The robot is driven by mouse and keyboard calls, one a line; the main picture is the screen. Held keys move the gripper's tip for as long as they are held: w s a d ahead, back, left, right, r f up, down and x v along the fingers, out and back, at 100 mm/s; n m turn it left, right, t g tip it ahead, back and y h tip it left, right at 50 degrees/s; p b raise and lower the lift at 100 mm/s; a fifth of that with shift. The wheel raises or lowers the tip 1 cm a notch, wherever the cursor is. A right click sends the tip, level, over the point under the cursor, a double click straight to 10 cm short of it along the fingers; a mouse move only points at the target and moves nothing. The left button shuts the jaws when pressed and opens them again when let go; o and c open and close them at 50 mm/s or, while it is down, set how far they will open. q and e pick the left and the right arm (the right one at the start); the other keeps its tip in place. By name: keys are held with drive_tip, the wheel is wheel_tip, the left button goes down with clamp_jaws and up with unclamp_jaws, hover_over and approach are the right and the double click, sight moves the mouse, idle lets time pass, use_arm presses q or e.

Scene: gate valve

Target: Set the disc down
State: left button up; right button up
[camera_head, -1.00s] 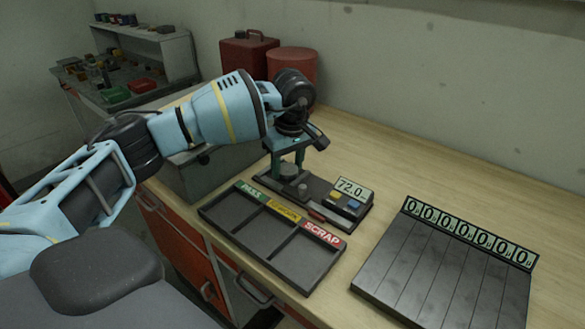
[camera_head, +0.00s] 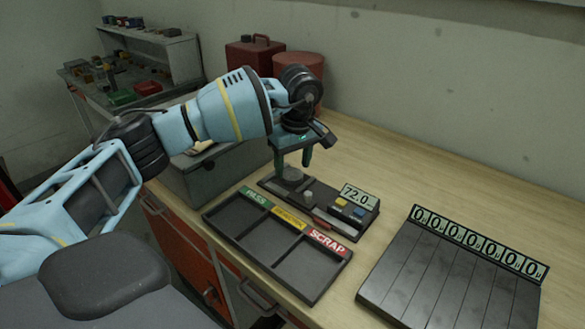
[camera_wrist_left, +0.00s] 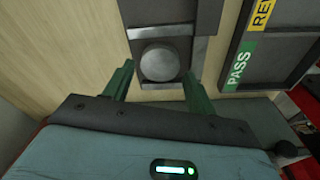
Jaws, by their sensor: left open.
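A round grey disc (camera_head: 292,174) lies flat on the left end of the dark gauge (camera_head: 330,214), whose display reads 72.0. In the left wrist view the fingertips (camera_wrist_left: 158,74) stand on either side of the disc, with a gap to each. My right gripper is not in view.
A dark sorting tray (camera_head: 272,248) labelled PASS, REWORK and SCRAP lies in front of the gauge, its compartments empty. A slotted rack (camera_head: 445,272) with several zero displays lies at the right. A grey box (camera_head: 212,178) and red containers (camera_head: 255,57) stand behind.

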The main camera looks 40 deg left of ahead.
sight(296, 177)
use_arm(q)
wheel_tip(296, 177, up, 10)
drive_tip(key=d, duration=0.1)
drive_tip(key=shift+s, duration=0.25)
drive_tip(key=shift+d, duration=0.1)
